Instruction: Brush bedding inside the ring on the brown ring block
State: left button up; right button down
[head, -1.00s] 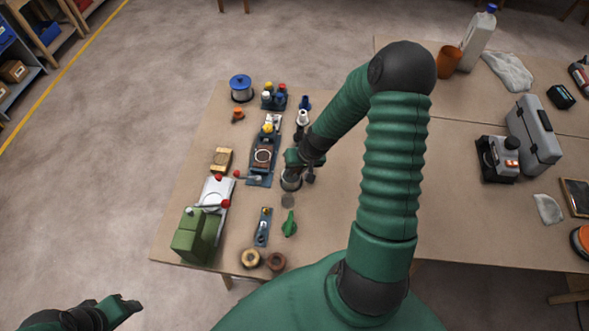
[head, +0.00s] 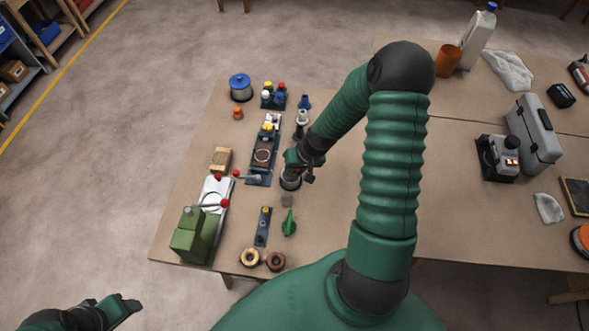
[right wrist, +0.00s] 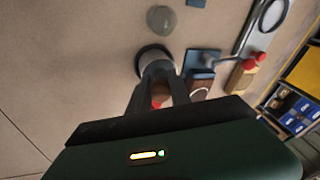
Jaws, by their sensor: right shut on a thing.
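The brown ring block (head: 263,157) sits on a dark blue base left of my right gripper. In the right wrist view the block (right wrist: 199,84) is partly hidden behind the finger. My right gripper (head: 291,174) is just above a small round pot (head: 290,184) with a dark rim. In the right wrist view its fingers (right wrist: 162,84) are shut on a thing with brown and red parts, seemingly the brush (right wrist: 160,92). The brush's lower end is hidden at the pot (right wrist: 155,57). My left gripper (head: 130,305) is at the lower left, off the table; its jaw opening is unclear.
A green machine with red-knobbed levers (head: 196,235) stands at the table's front left. A wooden block (head: 221,159), a green tool (head: 289,223) and two round rings (head: 250,257) are nearby.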

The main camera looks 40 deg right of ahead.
dwell(0.4)
notch_tip(320, 180, up, 7)
jog(key=p, duration=0.6)
jog(key=shift+p, duration=0.3)
